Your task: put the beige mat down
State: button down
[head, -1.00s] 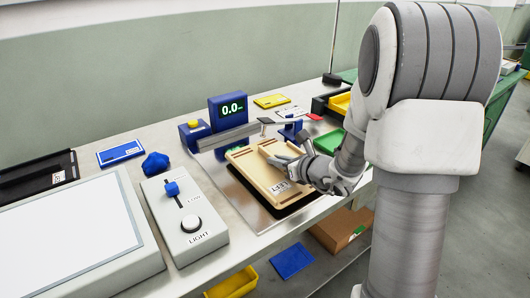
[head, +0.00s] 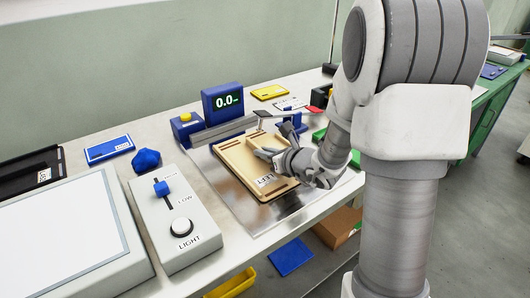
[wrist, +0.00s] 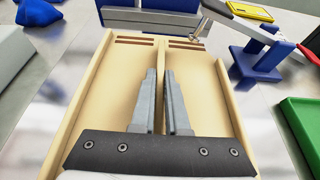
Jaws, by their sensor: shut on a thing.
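The beige mat (head: 236,160) is a shallow, tray-like board with raised edges, a middle ridge and a label reading "LEFT". It lies level over the bare metal plate (head: 240,217) on the bench, in front of the blue display unit. My gripper (head: 264,153) is shut on the mat's middle ridge. In the wrist view the mat (wrist: 104,90) fills the middle, and the two fingers of my gripper (wrist: 161,73) stand on either side of the ridge. Little shadow shows under the mat; I cannot tell whether it touches the plate.
The blue display (head: 222,101) reads 0.0 behind the mat, with a grey bar in front of it. A blue stand (head: 291,119) is at the back right, beside a green tray (wrist: 305,130). A grey light control box (head: 176,220) stands left. The bench's front edge is close.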

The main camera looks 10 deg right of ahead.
jog(key=shift+f+b, duration=0.15)
jog(key=shift+b, duration=0.15)
jog(key=c, duration=0.9)
grip_release()
